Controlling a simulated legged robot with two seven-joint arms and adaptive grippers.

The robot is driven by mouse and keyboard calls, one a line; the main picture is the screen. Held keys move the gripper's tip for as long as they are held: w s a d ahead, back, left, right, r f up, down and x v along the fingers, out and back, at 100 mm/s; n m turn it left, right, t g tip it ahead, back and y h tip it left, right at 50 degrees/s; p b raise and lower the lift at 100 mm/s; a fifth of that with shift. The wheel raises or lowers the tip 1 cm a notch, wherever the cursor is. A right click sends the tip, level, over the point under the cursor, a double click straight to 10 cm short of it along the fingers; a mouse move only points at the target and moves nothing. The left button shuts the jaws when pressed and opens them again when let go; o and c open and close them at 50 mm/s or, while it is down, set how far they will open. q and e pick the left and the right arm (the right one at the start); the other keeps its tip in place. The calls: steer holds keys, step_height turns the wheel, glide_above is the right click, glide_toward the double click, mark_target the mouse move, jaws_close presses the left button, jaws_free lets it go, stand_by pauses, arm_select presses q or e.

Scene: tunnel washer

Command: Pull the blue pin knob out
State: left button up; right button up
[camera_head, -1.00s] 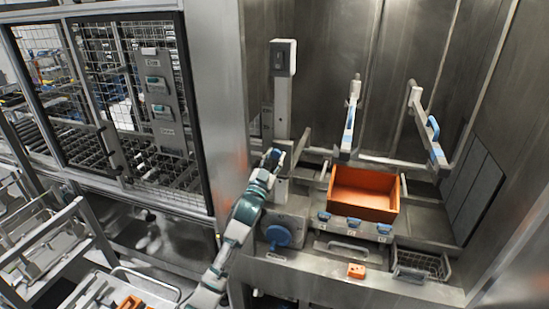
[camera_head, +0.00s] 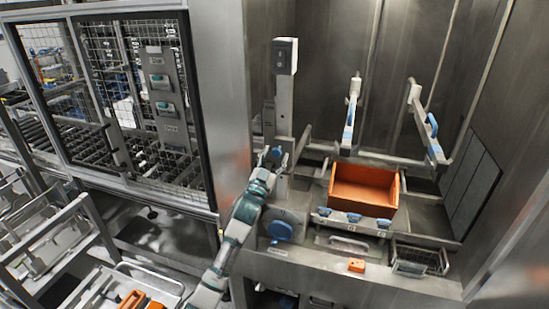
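My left arm comes up from the bottom, and its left gripper (camera_head: 274,155) is at the grey upright post (camera_head: 283,105) left of the orange box. A small blue part (camera_head: 276,151) shows at the fingertips; I cannot tell whether it is the pin knob or touches the fingers. The fingers are too small and covered to tell open from shut. A larger round blue knob (camera_head: 280,231) sits on a grey disc below, right of my forearm. My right gripper is not in view.
An orange box (camera_head: 364,190) sits in the steel bay, with blue-tipped latches (camera_head: 353,218) in front. Two angled arms with blue parts (camera_head: 350,118) (camera_head: 430,128) stand behind it. A small orange block (camera_head: 356,265) and wire basket (camera_head: 420,258) are at the front. A mesh-fronted cage (camera_head: 110,110) stands left.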

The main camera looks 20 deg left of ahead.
arm_select(q)
steer(key=shift+s, duration=0.15)
steer(key=v, duration=1.1)
steer(key=shift+s+f, duration=0.25)
steer(key=shift+s, duration=0.05)
